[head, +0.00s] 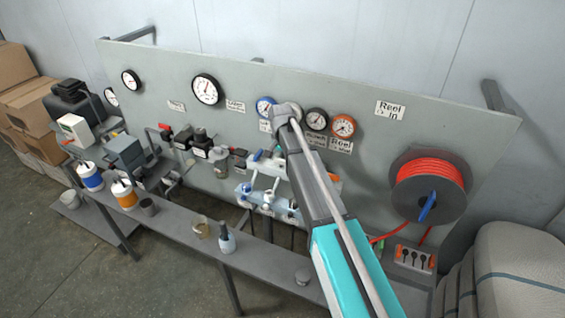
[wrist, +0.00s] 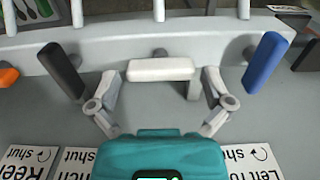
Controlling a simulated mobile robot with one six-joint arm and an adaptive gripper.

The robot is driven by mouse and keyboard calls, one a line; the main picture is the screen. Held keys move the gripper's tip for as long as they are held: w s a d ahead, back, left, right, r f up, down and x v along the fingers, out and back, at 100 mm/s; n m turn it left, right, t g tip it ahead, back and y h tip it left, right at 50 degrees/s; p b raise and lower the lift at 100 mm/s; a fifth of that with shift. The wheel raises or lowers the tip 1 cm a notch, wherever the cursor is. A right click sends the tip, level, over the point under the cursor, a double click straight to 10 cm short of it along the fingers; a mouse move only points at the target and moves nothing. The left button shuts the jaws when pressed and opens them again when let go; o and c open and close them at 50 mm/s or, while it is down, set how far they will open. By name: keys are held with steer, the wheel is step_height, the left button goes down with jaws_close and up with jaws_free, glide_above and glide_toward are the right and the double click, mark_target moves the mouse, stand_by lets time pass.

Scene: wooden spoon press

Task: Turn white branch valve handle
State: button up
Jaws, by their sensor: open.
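The white branch valve handle (wrist: 160,69) lies crosswise in the middle of the wrist view, on a grey manifold pipe. My gripper (wrist: 160,88) is open, with one finger off each end of the handle. A gap shows at both ends, so it does not hold the handle. A black handle (wrist: 62,70) stands tilted to the left and a blue handle (wrist: 265,62) tilted to the right. In the head view my arm covers part of the valve manifold (head: 262,198), and my gripper cannot be made out there.
An orange handle end (wrist: 8,77) shows at the wrist view's left edge. Label plates (wrist: 250,161) lie below the pipe. In the head view, gauges (head: 207,89) line the panel, a red hose reel (head: 430,180) hangs at right, and a bottle (head: 226,240) stands on the bench.

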stand_by(0.3)
steer(key=c, duration=0.8)
steer(key=shift+d+f, duration=0.1)
steer(key=shift+d, duration=0.1)
